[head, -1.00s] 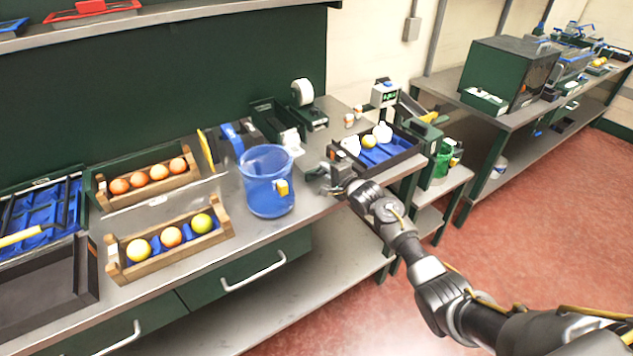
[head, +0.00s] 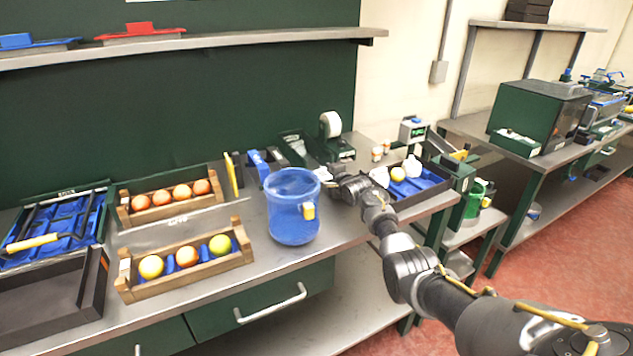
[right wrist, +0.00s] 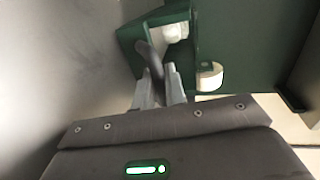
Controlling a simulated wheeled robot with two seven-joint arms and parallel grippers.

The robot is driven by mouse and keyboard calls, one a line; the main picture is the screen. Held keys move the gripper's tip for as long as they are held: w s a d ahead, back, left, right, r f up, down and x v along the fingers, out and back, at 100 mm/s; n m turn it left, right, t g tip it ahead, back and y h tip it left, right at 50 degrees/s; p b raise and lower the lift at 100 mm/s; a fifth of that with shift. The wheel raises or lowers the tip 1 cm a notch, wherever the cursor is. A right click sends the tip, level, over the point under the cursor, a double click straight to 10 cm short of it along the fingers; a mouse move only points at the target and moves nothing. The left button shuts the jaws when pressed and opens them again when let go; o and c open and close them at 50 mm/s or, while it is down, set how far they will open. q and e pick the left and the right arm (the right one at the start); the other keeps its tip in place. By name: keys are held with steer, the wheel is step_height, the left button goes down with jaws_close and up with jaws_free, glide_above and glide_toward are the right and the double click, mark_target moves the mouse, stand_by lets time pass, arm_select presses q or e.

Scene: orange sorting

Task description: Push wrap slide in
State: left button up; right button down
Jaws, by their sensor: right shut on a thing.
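My right gripper (right wrist: 160,88) is shut on a dark curved handle (right wrist: 151,62) in the right wrist view. The handle is at the mouth of a green housing (right wrist: 200,52), with a whitish rounded thing (right wrist: 175,32) inside. I take the housing to be the wrap device, but cannot tell how far its slide is in. In the head view my right gripper (head: 340,181) is at the bench, just right of the blue bucket (head: 292,222). A green stand (head: 340,150) with a white roll (head: 331,124) is behind it. My left gripper is not in view.
Two wooden crates with orange and yellow fruit, a rear one (head: 172,210) and a front one (head: 190,276), stand left of the bucket. A dark tray (head: 436,186) with white things and a yellow fruit is to the right. The shelf (head: 230,40) hangs above.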

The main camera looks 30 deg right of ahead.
steer(key=shift+r, duration=0.2)
steer(key=c, duration=1.6)
jaws_free()
steer(key=shift+w, duration=0.15)
steer(key=shift+o, duration=0.2)
steer(key=shift+f, duration=0.1)
steer(key=shift+f, duration=0.1)
steer(key=shift+s, duration=0.35)
steer(key=v, duration=0.5)
steer(key=p+v, duration=0.1)
steer(key=v, duration=0.4)
steer(key=shift+r, duration=0.25)
steer(key=shift+a+f, duration=0.1)
